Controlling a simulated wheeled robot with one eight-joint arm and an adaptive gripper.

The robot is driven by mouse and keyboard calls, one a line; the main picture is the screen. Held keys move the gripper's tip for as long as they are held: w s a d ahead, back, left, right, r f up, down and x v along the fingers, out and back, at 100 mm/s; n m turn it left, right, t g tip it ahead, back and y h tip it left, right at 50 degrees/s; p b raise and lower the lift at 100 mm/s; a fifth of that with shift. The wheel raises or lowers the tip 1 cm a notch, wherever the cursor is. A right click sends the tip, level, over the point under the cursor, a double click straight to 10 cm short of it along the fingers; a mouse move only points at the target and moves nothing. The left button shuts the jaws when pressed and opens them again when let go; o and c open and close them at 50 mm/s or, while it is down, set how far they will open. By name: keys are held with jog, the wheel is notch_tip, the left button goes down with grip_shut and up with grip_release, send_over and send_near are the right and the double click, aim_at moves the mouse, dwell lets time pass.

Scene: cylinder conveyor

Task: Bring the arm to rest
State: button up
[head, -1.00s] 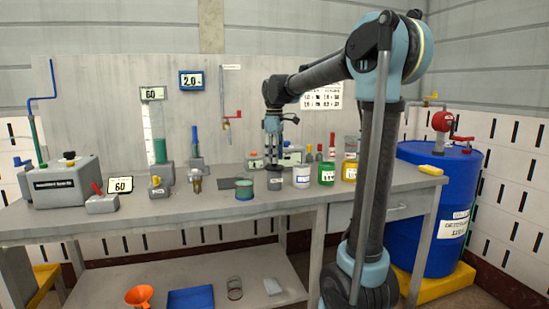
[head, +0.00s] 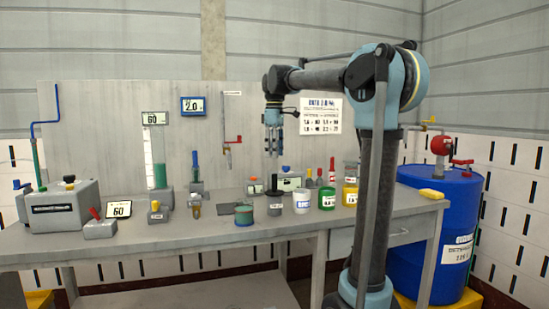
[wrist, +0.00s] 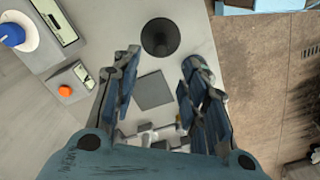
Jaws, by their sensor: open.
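My arm reaches up and to the left over the workbench (head: 180,234) in the head view. My gripper (head: 273,152) hangs downward above the bench, apart from everything on it. In the wrist view its two fingers (wrist: 162,72) are spread with nothing between them. In the wrist view a dark round thing (wrist: 160,36) and a dark square plate (wrist: 154,90) lie below the fingers.
Several cups stand near the bench's front, among them a white one (head: 302,202), a green one (head: 327,199) and a yellow one (head: 350,197). A grey machine (head: 65,207) is at the left. A blue drum (head: 452,225) stands at the right. Air around the gripper is clear.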

jog(key=s+d+f+m, duration=0.4)
jog(key=s+d+f, duration=0.2)
jog(key=s+f, duration=0.4)
jog(key=s+d+f+m+t, duration=0.1)
jog(key=s+d+f+m, duration=0.4)
jog(key=s+f, duration=0.6)
jog(key=s+d+f+m+t, duration=0.1)
jog(key=s+d+f+m, duration=0.3)
jog(key=s+d+f, duration=0.4)
notch_tip(320, 180, down, 7)
jog(key=s, duration=0.2)
jog(key=shift+s+m, duration=0.35)
jog(key=shift+m, duration=0.05)
jog(key=shift+w+f, duration=0.15)
jog(key=shift+w, duration=0.25)
